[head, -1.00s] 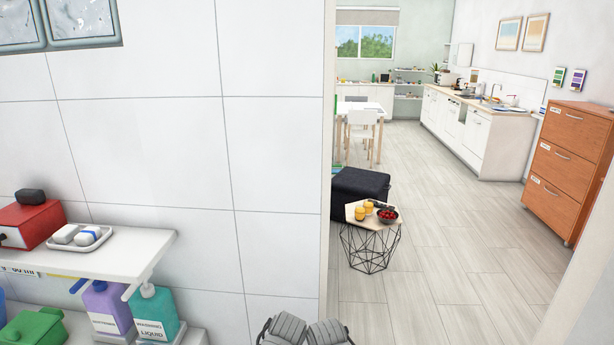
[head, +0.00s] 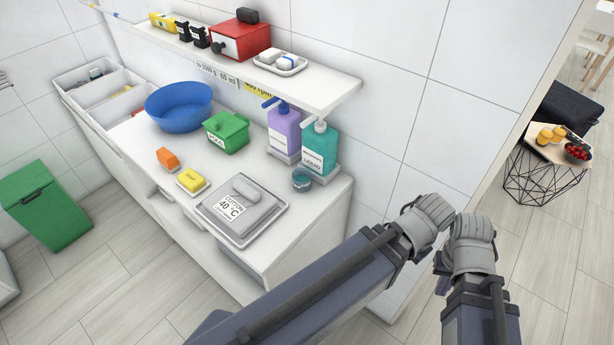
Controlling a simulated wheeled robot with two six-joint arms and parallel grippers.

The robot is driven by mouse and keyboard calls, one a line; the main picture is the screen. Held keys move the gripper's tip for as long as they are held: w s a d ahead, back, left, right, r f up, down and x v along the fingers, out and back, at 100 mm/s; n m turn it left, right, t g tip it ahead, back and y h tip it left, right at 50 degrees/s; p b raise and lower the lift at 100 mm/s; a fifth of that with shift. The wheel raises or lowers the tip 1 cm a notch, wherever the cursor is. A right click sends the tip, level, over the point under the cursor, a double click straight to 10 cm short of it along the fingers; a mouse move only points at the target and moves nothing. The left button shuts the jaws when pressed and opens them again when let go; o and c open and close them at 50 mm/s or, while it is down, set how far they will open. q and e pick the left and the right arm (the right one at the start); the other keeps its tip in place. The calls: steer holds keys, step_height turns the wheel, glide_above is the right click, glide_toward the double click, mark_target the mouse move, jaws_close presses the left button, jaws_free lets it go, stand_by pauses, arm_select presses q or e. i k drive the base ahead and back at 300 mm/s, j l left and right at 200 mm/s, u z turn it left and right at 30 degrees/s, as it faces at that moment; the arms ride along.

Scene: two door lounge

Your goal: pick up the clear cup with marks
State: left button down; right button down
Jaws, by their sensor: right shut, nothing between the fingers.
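I cannot make out a clear cup with marks for certain. A small round teal-looking cup (head: 301,181) stands at the right end of the white counter, in front of the teal washing liquid bottle; I cannot tell whether it is clear or bears marks. My right gripper (head: 441,284) shows only as a small dark part beside my folded grey arm at the lower right, mostly hidden. It is shut and empty, apart from the counter and the cup. My left gripper is not in view.
The white counter (head: 260,262) holds a grey scale-like tray (head: 238,222), yellow and orange blocks, a green box (head: 226,131), a blue bowl (head: 180,106) and two pump bottles. A shelf (head: 335,92) overhangs its back. A green bin (head: 48,205) stands left. Floor in front is clear.

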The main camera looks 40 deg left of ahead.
mark_target(301, 178)
steer(key=l, duration=0.6)
steer(key=l+u, duration=0.1)
steer(key=l, duration=0.2)
steer(key=k+l+u, duration=0.15)
steer(key=l+u, duration=0.1)
steer(key=u, duration=1.3)
steer(key=i, duration=0.5)
